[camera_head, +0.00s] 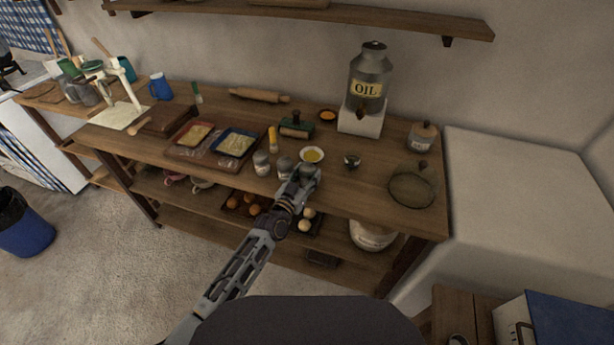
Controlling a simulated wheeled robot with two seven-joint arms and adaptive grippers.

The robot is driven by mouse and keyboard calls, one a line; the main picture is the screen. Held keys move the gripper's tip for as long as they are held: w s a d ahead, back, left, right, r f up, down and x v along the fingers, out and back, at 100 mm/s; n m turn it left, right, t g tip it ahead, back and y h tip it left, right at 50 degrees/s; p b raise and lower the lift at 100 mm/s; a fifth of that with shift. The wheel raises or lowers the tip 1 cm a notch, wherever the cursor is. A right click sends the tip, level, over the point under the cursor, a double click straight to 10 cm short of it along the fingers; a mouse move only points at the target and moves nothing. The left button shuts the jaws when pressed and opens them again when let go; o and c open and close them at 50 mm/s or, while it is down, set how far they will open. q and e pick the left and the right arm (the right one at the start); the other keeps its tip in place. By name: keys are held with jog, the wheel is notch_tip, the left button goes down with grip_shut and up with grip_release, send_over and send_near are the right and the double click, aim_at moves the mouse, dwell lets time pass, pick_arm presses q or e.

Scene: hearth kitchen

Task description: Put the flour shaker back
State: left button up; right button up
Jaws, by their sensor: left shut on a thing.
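My left gripper (299,180) reaches over the front of the wooden worktable and is shut on a small grey shaker (308,170), which I take to be the flour shaker. The gripper hides much of it, and I cannot tell whether its base touches the tabletop. Two similar shakers stand to its left, a pale one (261,163) and a grey one (285,167) close beside the gripper. My right gripper is not in view.
A white bowl of yellow stuff (312,155) is just behind the gripper. A small dark jar (352,161) and a round sieve (411,189) stand to the right. Two trays with dough (236,143) lie left. The oil can (370,78) stands behind.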

pick_arm(q)
jog(key=shift+f, duration=0.1)
dwell(0.3)
jog(key=o, duration=0.8)
jog(key=shift+r, duration=0.2)
jog(key=shift+s+a+f, duration=0.1)
jog(key=shift+s+a, duration=0.05)
jog(key=shift+s, duration=0.3)
jog(key=shift+v, duration=5.55)
jog(key=shift+a, duration=0.1)
